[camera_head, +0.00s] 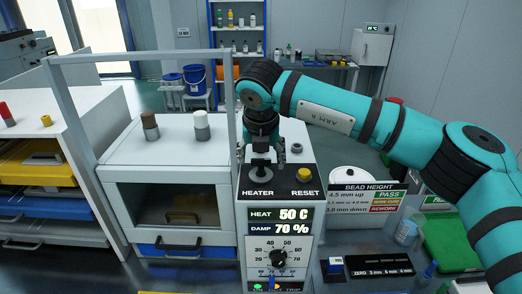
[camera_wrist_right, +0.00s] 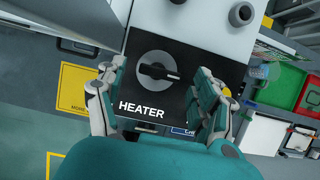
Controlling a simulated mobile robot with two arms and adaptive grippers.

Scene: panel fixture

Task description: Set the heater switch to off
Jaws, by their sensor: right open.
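The heater switch is a black rotary knob on a black panel above the word HEATER. It shows in the wrist view (camera_wrist_right: 155,71), with its white pointer mark toward the right, roughly along the label. In the head view the knob (camera_head: 260,172) is partly covered by my right gripper (camera_head: 264,147), which points down over it. In the wrist view my right gripper (camera_wrist_right: 157,80) is open, with a finger on each side of the knob and clear gaps between. No off mark is readable beside the knob. My left gripper is not in view.
A yellow RESET button (camera_head: 304,174) sits right of the switch. Below, a display (camera_head: 280,221) reads HEAT 50 C and DAMP 70 %, above a dial (camera_head: 278,257). A green lamp (camera_head: 257,287) glows at the bottom. A grey frame post (camera_head: 230,100) stands close left of the gripper.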

